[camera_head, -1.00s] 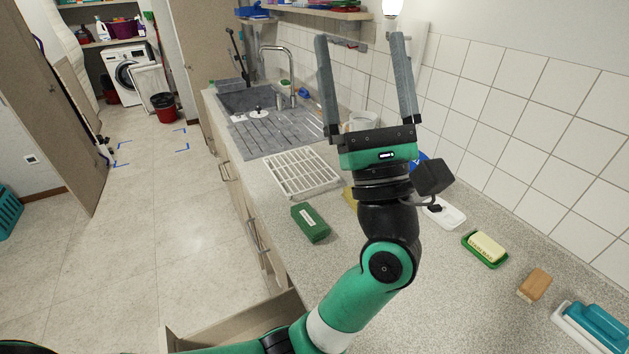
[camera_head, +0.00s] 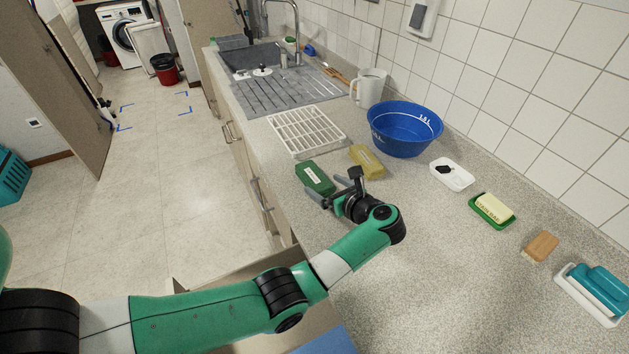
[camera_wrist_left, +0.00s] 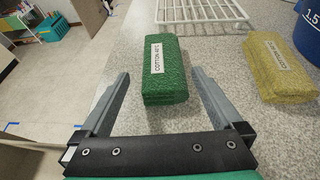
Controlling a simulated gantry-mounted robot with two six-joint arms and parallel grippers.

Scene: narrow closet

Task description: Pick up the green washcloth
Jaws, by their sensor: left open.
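The green washcloth (camera_head: 313,177) is a folded dark green block with a white label, lying on the speckled counter near its front edge. In the left wrist view the washcloth (camera_wrist_left: 166,76) lies ahead of my left gripper (camera_wrist_left: 160,78), between the lines of its two fingers, with its near end reaching in between them. The fingers are apart, with counter visible on both sides of the cloth. In the head view my left gripper (camera_head: 327,190) is low at the counter, at the cloth's near side. My right gripper does not show.
A yellow folded cloth (camera_head: 366,161) lies just right of the green one. A white rack (camera_head: 305,131) is behind, with a blue bowl (camera_head: 404,128) and a white jug (camera_head: 370,87) to the right. A soap dish (camera_head: 492,210) and brushes (camera_head: 598,290) line the wall side.

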